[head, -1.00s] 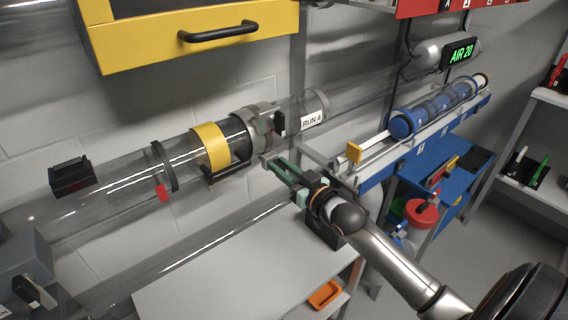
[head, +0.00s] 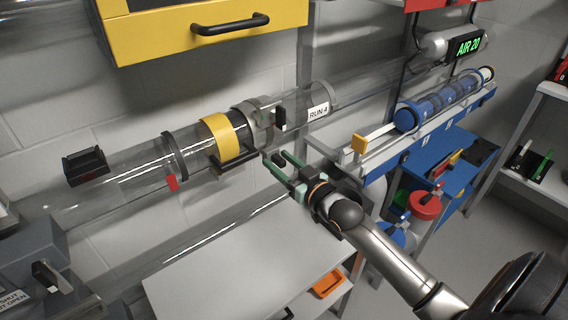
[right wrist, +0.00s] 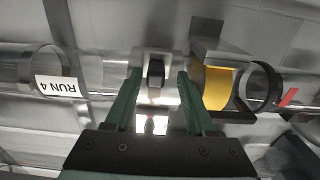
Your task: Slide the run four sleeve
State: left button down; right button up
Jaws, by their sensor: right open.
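The clear run four tube carries a RUN 4 label (head: 319,111). Left of the label is a grey collar (head: 257,113) with a black knob (head: 280,118). Further left are a yellow band (head: 220,138) and a black section beside it. I cannot tell for sure which part is the sleeve. My right gripper (head: 276,158), with green fingers, is open and empty just below and in front of the collar. In the right wrist view, the fingers (right wrist: 154,85) appear on either side of the black knob (right wrist: 156,72), apart from it. My left gripper is out of view.
A yellow cabinet (head: 205,28) hangs above the tube. A rail with a blue cylinder (head: 440,103) lies to the right, below an AIR 20 display (head: 468,46). A pale bench (head: 225,272) is below. A grey unit (head: 40,262) stands at lower left.

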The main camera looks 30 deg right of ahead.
jog(key=s+d+p, duration=0.1)
jog(key=s, duration=1.1)
jog(key=shift+s, duration=0.25)
dwell(1.9)
